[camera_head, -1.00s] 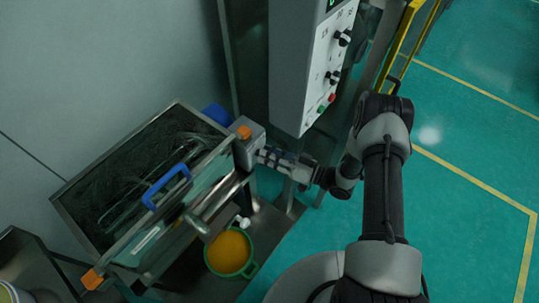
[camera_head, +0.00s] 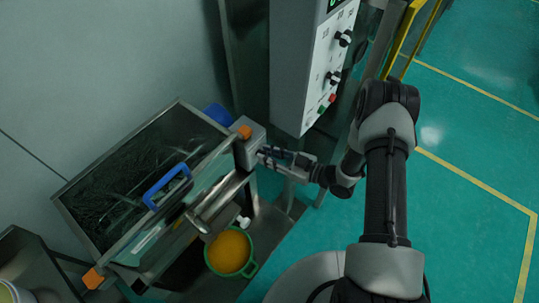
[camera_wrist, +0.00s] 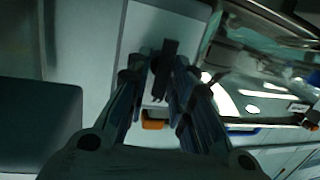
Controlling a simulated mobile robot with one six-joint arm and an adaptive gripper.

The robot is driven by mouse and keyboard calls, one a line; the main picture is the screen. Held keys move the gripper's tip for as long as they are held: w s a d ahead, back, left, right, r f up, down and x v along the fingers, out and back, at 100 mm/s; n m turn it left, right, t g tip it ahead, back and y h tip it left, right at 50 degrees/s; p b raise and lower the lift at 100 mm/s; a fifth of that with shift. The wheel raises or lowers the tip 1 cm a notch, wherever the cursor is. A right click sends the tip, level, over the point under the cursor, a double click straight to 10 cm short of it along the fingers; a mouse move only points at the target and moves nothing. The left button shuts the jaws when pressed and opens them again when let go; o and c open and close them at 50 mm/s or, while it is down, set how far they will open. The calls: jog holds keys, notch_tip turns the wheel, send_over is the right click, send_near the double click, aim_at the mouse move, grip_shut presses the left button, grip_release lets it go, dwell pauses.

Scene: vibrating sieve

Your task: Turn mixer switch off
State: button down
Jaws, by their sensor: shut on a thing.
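The mixer switch is a black knob (camera_wrist: 165,62) on a pale grey box face in the wrist view. In the head view this grey box (camera_head: 252,154) sits at the right end of the mixer trough (camera_head: 65,215); the switch itself is hidden there by my gripper. My gripper (camera_head: 264,154) is at the side of the box. In the wrist view its dark fingers (camera_wrist: 162,72) stand on both sides of the knob, shut on it. The knob's exact setting is hard to tell.
A blue handle (camera_head: 167,186) and an orange corner piece (camera_head: 244,131) are on the mixer. A tall grey control cabinet (camera_head: 296,75) with knobs and red and green buttons stands close behind my gripper. Green floor at right is clear.

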jog(key=n, duration=0.2)
jog(key=n+h, duration=0.1)
jog(key=n, duration=0.1)
jog(key=shift+s+a+n+t+b, duration=0.2)
jog(key=shift+n+t+b, duration=0.1)
jog(key=shift+b, duration=0.1)
dwell(0.4)
jog(key=c, duration=1.5)
grip_release()
jog(key=shift+d, duration=0.15)
jog(key=v, duration=1.1)
jog(key=shift+s+d+r, duration=0.25)
jog(key=shift+s+r, duration=0.05)
jog(key=shift+s, duration=0.05)
